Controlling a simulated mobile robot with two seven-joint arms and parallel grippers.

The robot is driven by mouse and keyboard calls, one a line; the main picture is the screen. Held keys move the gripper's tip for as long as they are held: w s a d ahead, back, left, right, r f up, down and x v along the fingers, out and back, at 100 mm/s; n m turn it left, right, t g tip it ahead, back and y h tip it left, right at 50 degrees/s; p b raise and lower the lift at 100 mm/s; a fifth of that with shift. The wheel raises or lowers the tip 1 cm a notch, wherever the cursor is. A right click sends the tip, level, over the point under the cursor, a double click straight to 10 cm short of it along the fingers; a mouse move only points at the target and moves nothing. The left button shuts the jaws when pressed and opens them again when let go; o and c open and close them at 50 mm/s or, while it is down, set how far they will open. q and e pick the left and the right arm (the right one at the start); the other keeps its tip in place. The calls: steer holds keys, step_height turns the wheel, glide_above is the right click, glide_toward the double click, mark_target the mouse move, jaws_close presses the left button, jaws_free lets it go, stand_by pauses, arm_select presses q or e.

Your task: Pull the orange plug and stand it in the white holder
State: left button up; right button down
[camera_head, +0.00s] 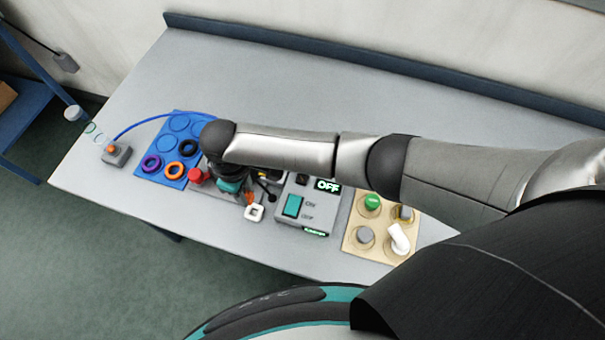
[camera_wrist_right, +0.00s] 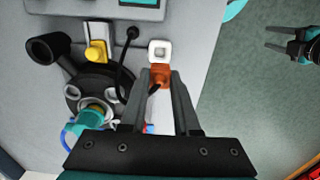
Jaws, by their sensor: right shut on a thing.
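My right gripper (camera_wrist_right: 161,76) is shut on the orange plug (camera_wrist_right: 160,74), which sits between its fingertips in the right wrist view. A dark cable shows close to the plug. The white holder (camera_wrist_right: 160,49), a small square piece with a hollow centre, lies just beyond the plug; I cannot tell if the two touch. My left gripper (camera_wrist_right: 272,37) appears open and empty over the floor in the right wrist view.
A grey switch box (camera_head: 305,213) with a teal switch and "OFF" display stands right of the holder. A wooden board (camera_head: 352,238) with several knobs is further right. A blue ring panel (camera_head: 160,136), red knob (camera_head: 197,176) and grey button box (camera_head: 117,156) lie left. The table's back is clear.

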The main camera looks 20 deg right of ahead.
steer(key=shift+p, duration=0.35)
steer(key=shift+f, duration=0.1)
steer(key=shift+f+b, duration=2.3)
steer(key=shift+f, duration=1)
